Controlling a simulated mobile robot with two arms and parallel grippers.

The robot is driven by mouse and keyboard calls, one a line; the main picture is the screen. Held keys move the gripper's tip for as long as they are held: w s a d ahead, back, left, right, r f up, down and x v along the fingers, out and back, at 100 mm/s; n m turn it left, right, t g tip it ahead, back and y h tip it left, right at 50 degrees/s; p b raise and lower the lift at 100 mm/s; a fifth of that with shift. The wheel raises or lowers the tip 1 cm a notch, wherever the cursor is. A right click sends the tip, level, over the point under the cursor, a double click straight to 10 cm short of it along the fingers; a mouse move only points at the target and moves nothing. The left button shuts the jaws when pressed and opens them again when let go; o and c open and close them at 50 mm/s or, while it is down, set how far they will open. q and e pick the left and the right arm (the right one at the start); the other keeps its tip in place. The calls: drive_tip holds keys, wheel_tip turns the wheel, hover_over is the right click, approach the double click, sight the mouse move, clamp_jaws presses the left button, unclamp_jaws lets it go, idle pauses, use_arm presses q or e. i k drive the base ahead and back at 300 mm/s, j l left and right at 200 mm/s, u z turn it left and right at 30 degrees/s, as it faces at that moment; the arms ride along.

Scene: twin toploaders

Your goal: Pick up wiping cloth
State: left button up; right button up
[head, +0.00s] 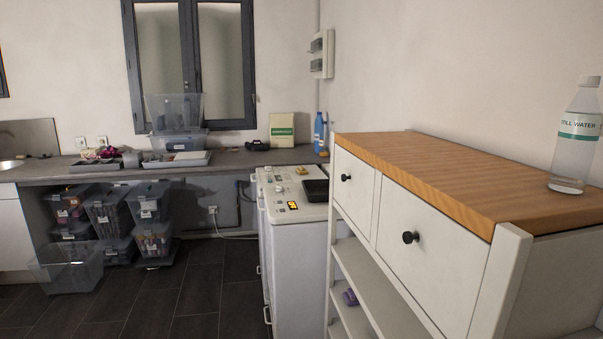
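I cannot make out a wiping cloth with certainty. A small purple item (350,297) lies on the lower shelf of the white cabinet, partly hidden by the shelf edge; it is too small to tell whether it is cloth. Pink and purple items (100,153) lie on the far counter at the left, also too small to identify. Neither of my grippers is in view.
A white cabinet with a wooden top (430,172) fills the right side, bearing a water bottle (577,140). White toploaders (295,250) stand beyond it. The far counter (240,157) has crates beneath, with an empty clear crate (70,270) in front. Dark floor (150,305) is open at left.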

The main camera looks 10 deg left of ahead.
sight(300, 171)
drive_tip(key=u, duration=1.1)
drive_tip(key=i+u, duration=0.3)
drive_tip(key=i, duration=3.85)
drive_tip(key=i+z, duration=0.1)
drive_tip(key=i, duration=0.6)
drive_tip(key=i+j+z, duration=0.1)
drive_tip(key=i, duration=0.6)
drive_tip(key=i+j+z, duration=0.15)
drive_tip(key=i, duration=0.5)
drive_tip(key=i+j+z, duration=0.1)
drive_tip(key=z, duration=2.3)
